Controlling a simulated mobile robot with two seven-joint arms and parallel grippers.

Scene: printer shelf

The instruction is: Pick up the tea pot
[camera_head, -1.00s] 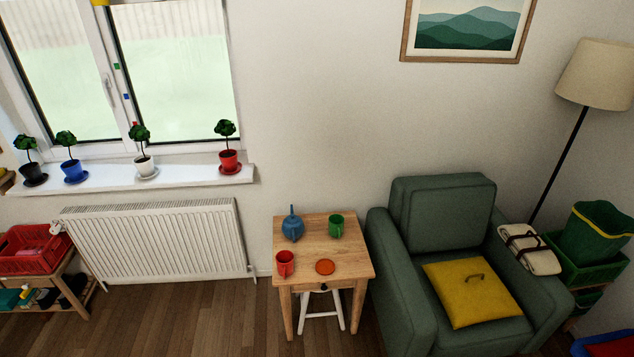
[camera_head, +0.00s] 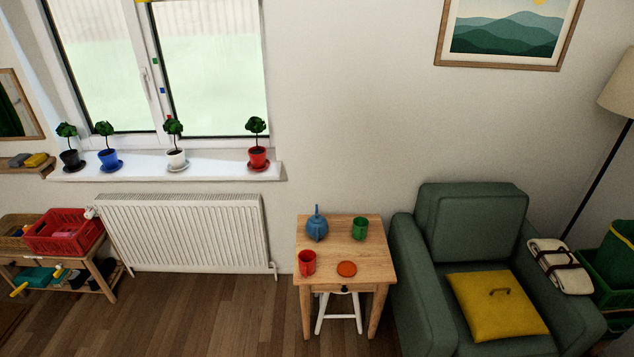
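A blue tea pot (camera_head: 317,226) stands upright near the back left corner of a small wooden side table (camera_head: 362,265). A green mug (camera_head: 359,229) stands to its right. A red mug (camera_head: 307,262) stands in front of it at the left edge. A flat orange-red disc (camera_head: 347,269) lies near the table's front. Neither of my grippers shows in the head view.
A green armchair (camera_head: 470,225) with a yellow cushion (camera_head: 495,305) stands close at the table's right. A white radiator (camera_head: 180,235) is on the wall at left. A white stool (camera_head: 340,312) is under the table. Wooden floor (camera_head: 220,315) is bare in front of the radiator.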

